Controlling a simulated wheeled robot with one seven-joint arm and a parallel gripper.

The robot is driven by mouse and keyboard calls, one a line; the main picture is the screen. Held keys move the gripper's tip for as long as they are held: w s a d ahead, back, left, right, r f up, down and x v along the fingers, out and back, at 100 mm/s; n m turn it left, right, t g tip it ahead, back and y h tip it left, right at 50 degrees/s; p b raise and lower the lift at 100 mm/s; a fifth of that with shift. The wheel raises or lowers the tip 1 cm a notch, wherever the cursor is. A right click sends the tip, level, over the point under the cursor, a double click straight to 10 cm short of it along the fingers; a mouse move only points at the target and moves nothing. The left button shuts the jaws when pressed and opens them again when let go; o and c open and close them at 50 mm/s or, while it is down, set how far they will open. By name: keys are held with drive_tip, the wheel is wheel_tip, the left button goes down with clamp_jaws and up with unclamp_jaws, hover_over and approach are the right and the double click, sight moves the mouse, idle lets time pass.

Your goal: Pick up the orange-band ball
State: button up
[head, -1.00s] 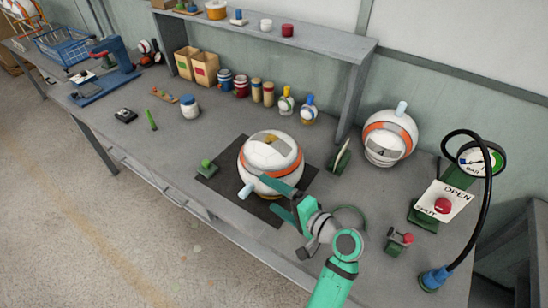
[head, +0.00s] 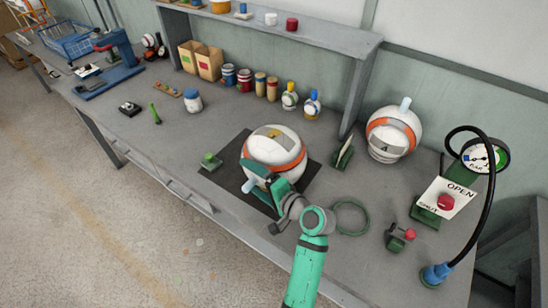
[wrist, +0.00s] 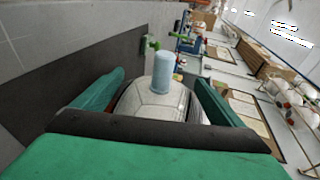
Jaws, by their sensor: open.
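A white ball with an orange band (head: 282,152) sits on a black mat (head: 234,189) in the middle of the bench. My green gripper (head: 267,181) is open at the near side of this ball. In the wrist view the ball (wrist: 150,101) shows between the two spread fingers, with the plug (wrist: 163,73) rising ahead. Whether the fingers touch the ball I cannot tell. A second white ball with an orange band (head: 392,134) and a dark mark stands farther right, its plug on top.
A gauge (head: 484,157) with a black hose and an OPEN/SHUT sign (head: 447,199) stands at the right. A green ring (head: 350,217) and a small red-knobbed device (head: 399,237) lie nearby. A green block (head: 210,161) sits at the mat's left corner. Shelf legs rise behind.

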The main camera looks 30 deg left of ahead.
clamp_jaws()
idle(0.4)
